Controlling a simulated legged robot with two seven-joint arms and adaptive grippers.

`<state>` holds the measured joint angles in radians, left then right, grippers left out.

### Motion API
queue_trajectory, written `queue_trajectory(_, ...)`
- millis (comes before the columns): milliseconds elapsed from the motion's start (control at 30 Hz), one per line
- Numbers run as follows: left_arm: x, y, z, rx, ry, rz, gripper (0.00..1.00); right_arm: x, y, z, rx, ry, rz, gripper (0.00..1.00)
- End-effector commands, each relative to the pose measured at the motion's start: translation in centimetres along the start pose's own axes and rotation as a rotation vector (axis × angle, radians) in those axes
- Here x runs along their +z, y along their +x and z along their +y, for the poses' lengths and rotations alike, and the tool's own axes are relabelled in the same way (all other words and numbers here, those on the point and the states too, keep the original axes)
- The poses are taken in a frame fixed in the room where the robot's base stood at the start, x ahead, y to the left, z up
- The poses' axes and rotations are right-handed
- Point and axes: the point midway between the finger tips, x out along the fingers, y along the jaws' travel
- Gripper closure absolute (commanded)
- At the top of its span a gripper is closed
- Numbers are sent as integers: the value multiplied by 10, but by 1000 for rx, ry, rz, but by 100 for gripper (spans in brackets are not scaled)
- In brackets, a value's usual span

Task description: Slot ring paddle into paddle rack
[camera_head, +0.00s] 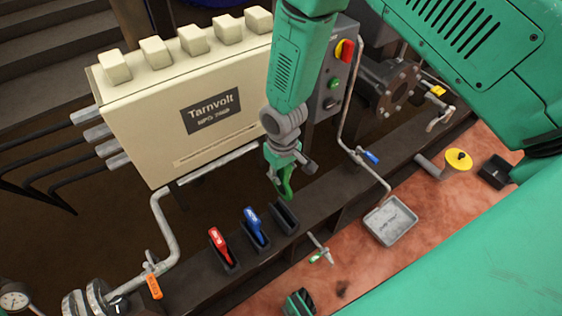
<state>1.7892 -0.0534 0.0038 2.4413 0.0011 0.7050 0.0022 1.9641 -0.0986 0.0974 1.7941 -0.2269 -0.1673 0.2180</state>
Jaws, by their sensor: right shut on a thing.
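My right gripper (281,162) is shut on a green paddle (286,188) that hangs down below its fingers. The paddle's lower end is just above the empty black slot of the paddle rack (285,217); whether it touches the slot cannot be told. The gripper hides the paddle's upper part. A red paddle (219,243) and a blue paddle (254,221) stand tilted in the two slots to the left of the empty one. My left gripper is not in view.
A cream Tarnvolt box (190,110) stands behind the rack. A pipe with a blue valve handle (370,157) rises to its right. A grey tray (390,221) and a yellow disc (458,160) are at the right. A small valve (320,250) sits in front of the rack.

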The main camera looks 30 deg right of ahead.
Motion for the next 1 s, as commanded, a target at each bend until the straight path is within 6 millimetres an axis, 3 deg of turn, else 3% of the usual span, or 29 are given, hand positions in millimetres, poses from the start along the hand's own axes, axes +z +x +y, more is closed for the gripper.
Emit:
queue_trajectory(267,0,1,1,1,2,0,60,2,12,0,-5,-5,1,100)
queue_trajectory(1000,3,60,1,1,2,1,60,1,75,2,-5,-5,1,100)
